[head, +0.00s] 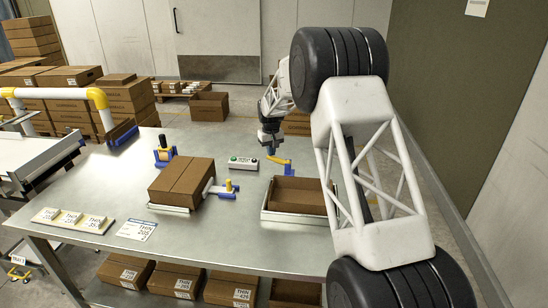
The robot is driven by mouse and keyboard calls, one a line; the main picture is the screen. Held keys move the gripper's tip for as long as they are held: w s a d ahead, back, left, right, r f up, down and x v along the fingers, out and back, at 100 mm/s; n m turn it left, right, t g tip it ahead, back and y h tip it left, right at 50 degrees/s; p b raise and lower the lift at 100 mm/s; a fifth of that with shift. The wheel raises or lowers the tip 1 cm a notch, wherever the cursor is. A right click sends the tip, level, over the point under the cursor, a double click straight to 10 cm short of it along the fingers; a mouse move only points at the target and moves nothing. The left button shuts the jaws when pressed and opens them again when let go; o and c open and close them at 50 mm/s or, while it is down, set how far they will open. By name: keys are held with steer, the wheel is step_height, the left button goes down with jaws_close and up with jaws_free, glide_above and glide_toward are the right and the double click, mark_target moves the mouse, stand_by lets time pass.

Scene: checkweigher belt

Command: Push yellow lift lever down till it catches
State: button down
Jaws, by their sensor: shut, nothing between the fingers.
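A yellow lever (279,160) on a blue mount (287,169) stands at the far right of the steel table, behind the open carton tray. It looks close to level, with a slight tilt I cannot measure. My gripper (271,150) hangs pointing down just above the lever's left end. Its fingers are together and hold nothing. At this size I cannot tell whether the fingertips touch the lever. My white arm covers the area right of the lever.
A closed carton (181,183) stands left of centre beside a blue and yellow stop (228,188). An open carton (298,193) sits in a white tray. A small button box (242,163) is left of the lever. A blue fixture (163,153) stands farther left. The table's front middle is clear.

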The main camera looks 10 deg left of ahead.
mark_target(271, 159)
steer(key=shift+f, duration=2.05)
steer(key=shift+r, duration=4)
steer(key=shift+d+r, duration=0.1)
